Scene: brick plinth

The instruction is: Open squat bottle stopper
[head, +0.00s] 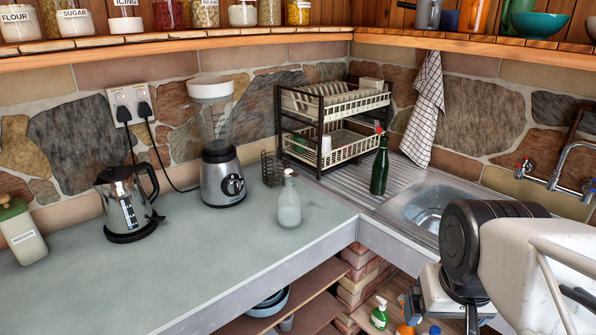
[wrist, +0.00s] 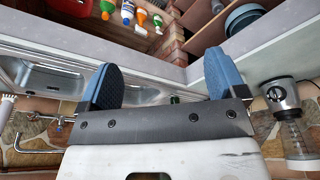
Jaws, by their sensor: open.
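The squat bottle (head: 289,205) is pale and whitish, with a short neck and a small stopper on top. It stands upright on the grey worktop (head: 190,270), near the inner corner, in the head view. The stopper (head: 288,173) sits on the neck; its fastening is too small to make out. My gripper (wrist: 160,85) shows in the wrist view with its two blue fingers wide apart and nothing between them. I cannot make out the squat bottle in the wrist view. In the head view the fingers are not discernible, and my arm is at the right, well apart from the bottle.
A blender (head: 222,170) and a kettle (head: 128,205) stand left of the bottle. A dark wire holder (head: 272,168) is just behind it. A green bottle (head: 380,166), dish rack (head: 330,115) and sink (head: 425,208) lie to the right. The front worktop is clear.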

